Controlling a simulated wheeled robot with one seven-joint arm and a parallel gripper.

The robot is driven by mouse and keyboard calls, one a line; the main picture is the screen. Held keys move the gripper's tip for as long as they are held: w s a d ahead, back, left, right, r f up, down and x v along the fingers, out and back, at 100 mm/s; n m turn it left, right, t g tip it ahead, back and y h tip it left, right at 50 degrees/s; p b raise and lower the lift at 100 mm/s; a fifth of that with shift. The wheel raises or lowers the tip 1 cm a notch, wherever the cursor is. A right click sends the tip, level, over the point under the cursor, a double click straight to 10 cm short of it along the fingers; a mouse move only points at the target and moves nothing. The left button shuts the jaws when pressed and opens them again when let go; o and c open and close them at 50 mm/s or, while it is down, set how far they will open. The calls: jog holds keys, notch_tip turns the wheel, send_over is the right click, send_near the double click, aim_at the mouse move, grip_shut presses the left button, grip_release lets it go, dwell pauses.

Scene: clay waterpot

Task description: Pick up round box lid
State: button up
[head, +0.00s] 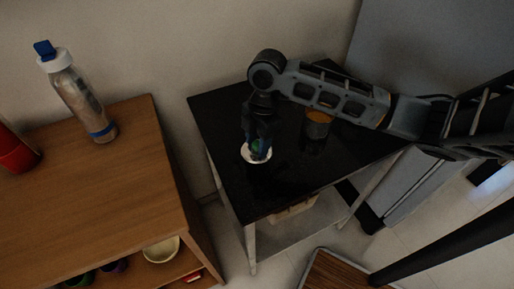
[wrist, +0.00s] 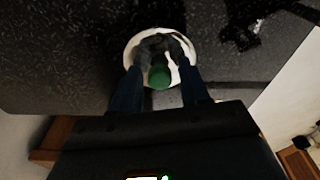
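A white round disc (head: 247,155) with a green knob-like piece lies on the black table; I take it for the round box lid. It also shows in the wrist view (wrist: 133,52), with the green piece (wrist: 158,76) between my fingers. My gripper (head: 258,147) points down right over the disc and hides part of it. In the wrist view my gripper (wrist: 159,48) has its two dark fingers apart, one on each side of the green piece. Whether the fingertips touch the lid cannot be told.
A dark round container with an orange top (head: 318,119) stands on the black table (head: 222,117), close to my arm. A wooden cabinet (head: 110,190) at left bears a bottle (head: 80,98) and a red object (head: 15,152). The table's front is clear.

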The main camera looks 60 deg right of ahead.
jog(key=shift+s+a+f, duration=0.1)
jog(key=shift+f, duration=0.15)
grip_shut()
